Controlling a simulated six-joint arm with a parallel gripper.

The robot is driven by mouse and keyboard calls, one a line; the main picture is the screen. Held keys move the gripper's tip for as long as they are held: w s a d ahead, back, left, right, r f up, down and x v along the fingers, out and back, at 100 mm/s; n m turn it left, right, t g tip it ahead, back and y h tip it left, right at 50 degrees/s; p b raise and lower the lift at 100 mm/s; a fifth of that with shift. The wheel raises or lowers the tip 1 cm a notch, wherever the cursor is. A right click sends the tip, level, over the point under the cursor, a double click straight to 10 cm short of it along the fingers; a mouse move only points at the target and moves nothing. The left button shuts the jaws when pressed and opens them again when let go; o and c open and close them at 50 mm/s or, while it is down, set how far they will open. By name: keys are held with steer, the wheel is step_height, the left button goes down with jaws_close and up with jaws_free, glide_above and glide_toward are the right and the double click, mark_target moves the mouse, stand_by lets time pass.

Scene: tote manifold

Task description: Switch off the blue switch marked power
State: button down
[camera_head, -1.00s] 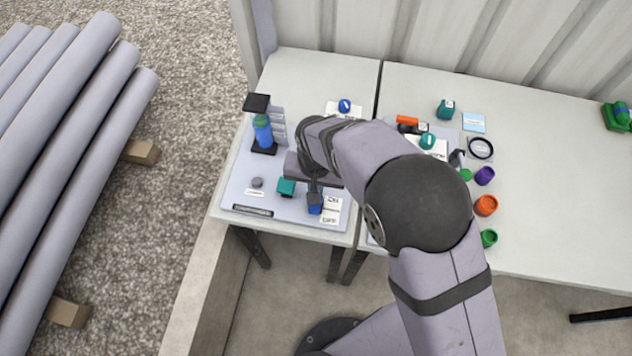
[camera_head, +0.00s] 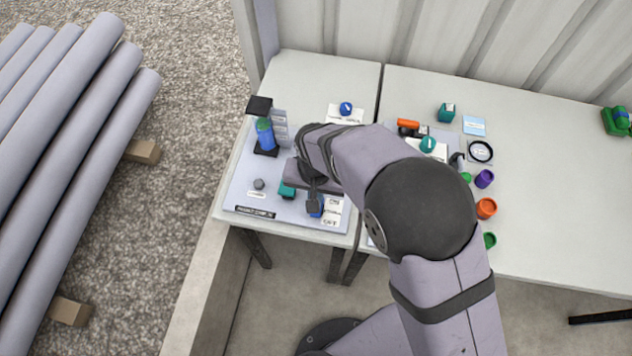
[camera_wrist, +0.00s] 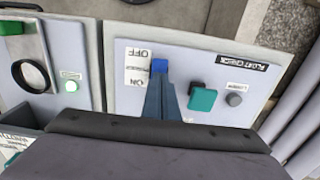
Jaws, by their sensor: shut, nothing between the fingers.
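The blue switch (camera_wrist: 160,66) sits on the grey panel, beside white labels. In the wrist view an OFF label (camera_wrist: 138,53) and an ON label (camera_wrist: 135,76) appear upside down to its left, and its visible blue part is nearer the OFF label. In the head view the switch (camera_head: 318,209) is mostly hidden behind my fingers. My gripper (camera_wrist: 162,88) is shut and empty, its fingertips right at the switch on the ON side. It also shows in the head view (camera_head: 314,204). Whether the tips touch the switch, and its exact lever position, I cannot tell.
A teal block-shaped control (camera_wrist: 202,98) and a grey knob (camera_wrist: 234,100) are beside the switch on the same panel. A blue-green bottle-like part (camera_head: 265,132) stands at the panel's back left. A second panel with a black ring (camera_wrist: 30,75) adjoins it.

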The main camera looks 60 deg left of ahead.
step_height(320, 180, up, 13)
steer(key=b, duration=0.1)
steer(key=shift+d, duration=0.15)
steer(key=shift+f+b, duration=0.1)
steer(key=shift+b, duration=0.35)
steer(key=w+a+b, duration=0.1)
steer(key=b, duration=0.2)
steer(key=shift+w+r, duration=0.1)
steer(key=shift+r, duration=0.1)
stand_by(0.5)
step_height(320, 180, down, 13)
steer(key=p, duration=0.3)
steer(key=shift+a+f+p, duration=0.1)
steer(key=shift+p, duration=0.3)
steer(key=shift+f, duration=0.4)
